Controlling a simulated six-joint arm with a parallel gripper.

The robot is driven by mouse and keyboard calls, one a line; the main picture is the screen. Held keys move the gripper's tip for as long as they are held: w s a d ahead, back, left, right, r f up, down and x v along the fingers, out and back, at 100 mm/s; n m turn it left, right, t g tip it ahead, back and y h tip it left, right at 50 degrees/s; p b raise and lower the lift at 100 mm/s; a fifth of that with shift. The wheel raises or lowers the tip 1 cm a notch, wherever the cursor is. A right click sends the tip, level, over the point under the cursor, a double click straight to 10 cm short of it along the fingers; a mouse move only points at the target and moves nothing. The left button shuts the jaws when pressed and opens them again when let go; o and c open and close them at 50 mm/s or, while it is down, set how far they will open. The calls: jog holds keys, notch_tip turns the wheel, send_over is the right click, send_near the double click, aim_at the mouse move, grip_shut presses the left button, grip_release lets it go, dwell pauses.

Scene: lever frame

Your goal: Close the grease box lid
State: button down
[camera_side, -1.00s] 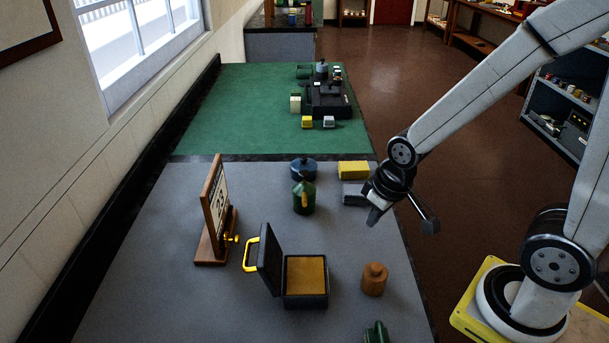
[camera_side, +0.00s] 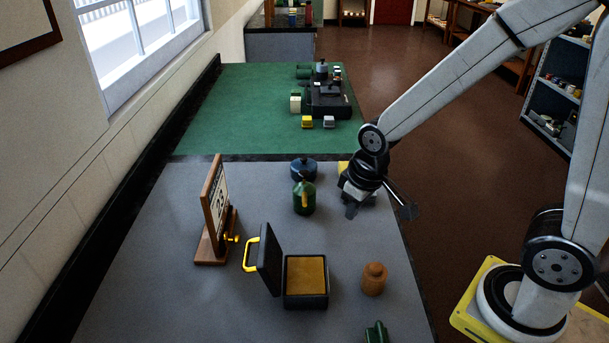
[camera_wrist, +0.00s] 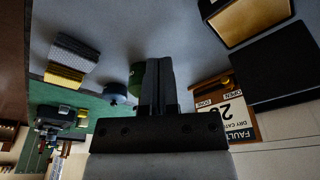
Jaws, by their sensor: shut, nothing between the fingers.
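The grease box (camera_side: 306,301) is a black box with brown-yellow grease inside, at the front middle of the grey bench in the side view. Its lid (camera_side: 269,262) stands open, roughly upright on the left side, with a yellow handle (camera_side: 250,254) on its outer face. In the wrist view the box (camera_wrist: 238,22) and dark lid (camera_wrist: 282,66) show at the upper right. My gripper (camera_side: 353,209) is shut and empty, above the bench behind and to the right of the box, apart from it. The wrist view shows its fingers (camera_wrist: 158,62) together.
A green oil can (camera_side: 303,197) and blue pot (camera_side: 303,169) stand behind the box. A brown jar (camera_side: 374,280) is right of it. A framed sign (camera_side: 214,210) stands to the left. Yellow and grey blocks (camera_wrist: 65,76) lie near my gripper. A green object (camera_side: 376,333) is in front.

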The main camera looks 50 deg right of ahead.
aim_at(261, 261)
jog(key=w+a+r+n+g, duration=0.1)
jog(key=w+a, duration=0.3)
jog(key=a, duration=0.4)
jog(key=w+a+r+n+g, duration=0.1)
jog(key=w+a+n, duration=0.3)
jog(key=a, duration=0.4)
jog(key=w+a+r+n+g+h, duration=0.1)
jog(key=w+a+r+n, duration=0.2)
jog(key=a, duration=0.6)
jog(key=shift+w, duration=1.1)
jog(key=shift+f, duration=0.1)
jog(key=f, duration=0.6)
jog(key=s+d+f, duration=0.1)
jog(key=f, duration=0.2)
jog(key=shift+f, duration=0.2)
jog(key=shift+d+f, duration=0.1)
jog(key=shift+s+d+r, duration=0.45)
jog(key=shift+s+d, duration=0.15)
jog(key=shift+s+d+r, duration=0.4)
jog(key=shift+s+d, duration=0.15)
jog(key=shift+s, duration=0.05)
